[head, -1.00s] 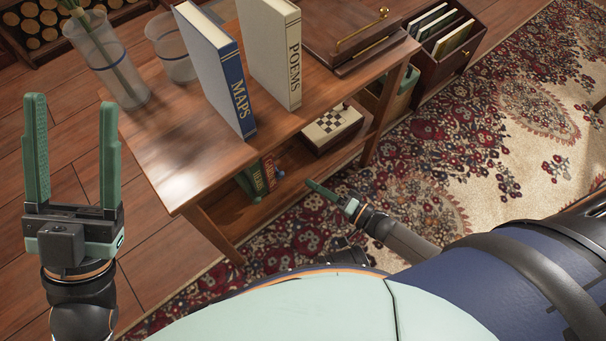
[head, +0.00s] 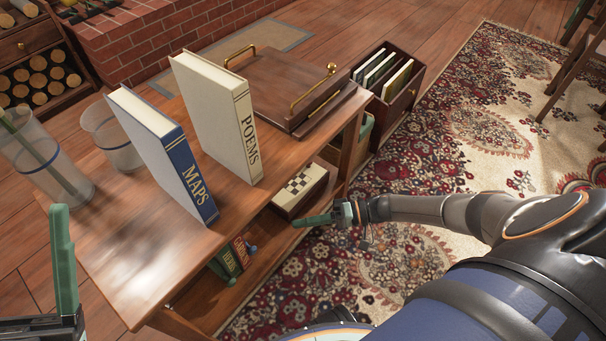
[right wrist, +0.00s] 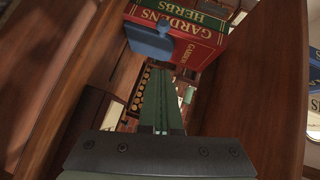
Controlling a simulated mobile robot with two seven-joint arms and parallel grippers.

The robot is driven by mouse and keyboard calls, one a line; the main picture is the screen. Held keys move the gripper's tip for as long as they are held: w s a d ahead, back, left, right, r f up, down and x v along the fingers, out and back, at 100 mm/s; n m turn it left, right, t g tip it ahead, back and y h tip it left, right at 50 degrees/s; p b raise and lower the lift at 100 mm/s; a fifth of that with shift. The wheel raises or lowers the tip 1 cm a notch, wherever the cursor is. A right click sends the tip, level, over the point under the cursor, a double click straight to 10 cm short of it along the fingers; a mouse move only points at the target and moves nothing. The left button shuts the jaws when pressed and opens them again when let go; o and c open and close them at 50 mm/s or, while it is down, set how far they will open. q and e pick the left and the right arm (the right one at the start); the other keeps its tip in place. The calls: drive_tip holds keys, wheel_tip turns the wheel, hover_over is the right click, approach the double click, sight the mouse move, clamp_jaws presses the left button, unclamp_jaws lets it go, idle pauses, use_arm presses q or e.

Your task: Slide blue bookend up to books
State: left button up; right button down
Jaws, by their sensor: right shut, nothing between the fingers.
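The blue bookend (head: 251,248) is on the lower shelf, small and partly hidden beside the red Gardens book (head: 241,252). The green Herbs book (head: 227,262) stands on that book's other side. In the right wrist view the bookend (right wrist: 150,42) overlaps the red Gardens cover (right wrist: 195,42); I cannot tell whether they touch. My right gripper (head: 297,222) is shut and empty at the lower shelf's open side, to the right of the bookend. In its wrist view the closed fingers (right wrist: 163,72) end just below the bookend. My left gripper (head: 62,210) is open, with only one finger in view.
A chessboard box (head: 299,190) sits further back on the lower shelf. The top (head: 150,235) carries the Maps book (head: 165,155), the Poems book (head: 222,120), clear vases and a wooden tray (head: 290,85). A record crate (head: 390,95) stands behind on the floor.

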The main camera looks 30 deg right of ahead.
drive_tip(key=a, duration=0.3)
drive_tip(key=w+a+f+b, duration=0.1)
drive_tip(key=a, duration=0.1)
drive_tip(key=a+f, duration=0.1)
drive_tip(key=a, duration=0.2)
drive_tip(key=shift+w+a+b, duration=0.3)
drive_tip(key=shift+w+b, duration=0.05)
drive_tip(key=shift+w, duration=0.05)
drive_tip(key=shift+s+a+f, duration=0.1)
drive_tip(key=shift+s+a, duration=0.05)
drive_tip(key=shift+a, duration=0.25)
use_arm(q)
drive_tip(key=shift+d+f, duration=0.2)
drive_tip(key=shift+f, duration=1)
